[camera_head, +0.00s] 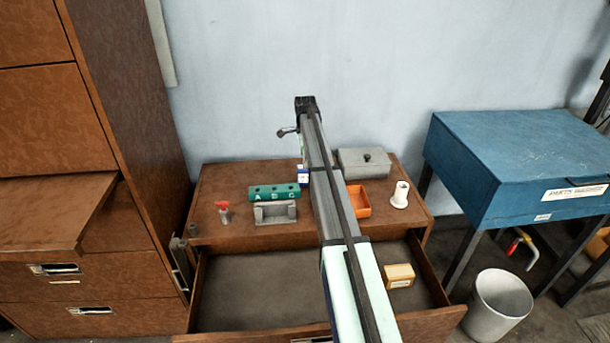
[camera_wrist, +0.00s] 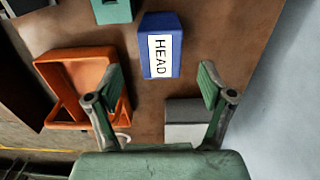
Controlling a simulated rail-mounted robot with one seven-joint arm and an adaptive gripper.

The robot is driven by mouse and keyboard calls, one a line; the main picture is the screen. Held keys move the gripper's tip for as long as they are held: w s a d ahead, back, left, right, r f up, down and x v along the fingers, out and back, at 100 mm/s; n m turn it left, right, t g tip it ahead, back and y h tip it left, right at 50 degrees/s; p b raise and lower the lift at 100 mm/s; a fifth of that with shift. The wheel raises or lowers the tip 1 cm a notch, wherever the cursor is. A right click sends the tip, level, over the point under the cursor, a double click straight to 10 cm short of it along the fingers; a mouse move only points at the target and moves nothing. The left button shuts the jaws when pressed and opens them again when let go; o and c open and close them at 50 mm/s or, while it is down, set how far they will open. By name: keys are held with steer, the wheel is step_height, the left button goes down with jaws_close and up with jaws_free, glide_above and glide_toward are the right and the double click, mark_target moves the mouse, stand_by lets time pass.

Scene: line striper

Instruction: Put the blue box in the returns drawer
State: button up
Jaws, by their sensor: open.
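The blue box (camera_wrist: 160,45), with a white label reading HEAD, stands on the brown cabinet top. In the head view the blue box (camera_head: 303,178) shows only partly beside my arm. My gripper (camera_wrist: 155,84) is open and empty; in the wrist view its fingers are spread below the box, apart from it. In the head view the gripper is mostly hidden by my arm. An open drawer (camera_head: 255,290) sticks out below the cabinet top, with a yellow-orange box (camera_head: 399,275) inside at the right. No returns label is readable on it.
An orange tray (camera_head: 358,201), grey lidded box (camera_head: 361,163) and white funnel-like piece (camera_head: 400,196) stand right of the blue box. A green lettered block (camera_head: 273,192), grey fixture (camera_head: 275,213) and red-topped item (camera_head: 223,211) stand left. The drawer's left and middle floor is clear.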

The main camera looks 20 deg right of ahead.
mark_target(305, 172)
steer(key=shift+f+p, duration=0.85)
steer(key=shift+f, duration=2.95)
steer(key=c, duration=1.4)
steer(key=shift+r, duration=0.1)
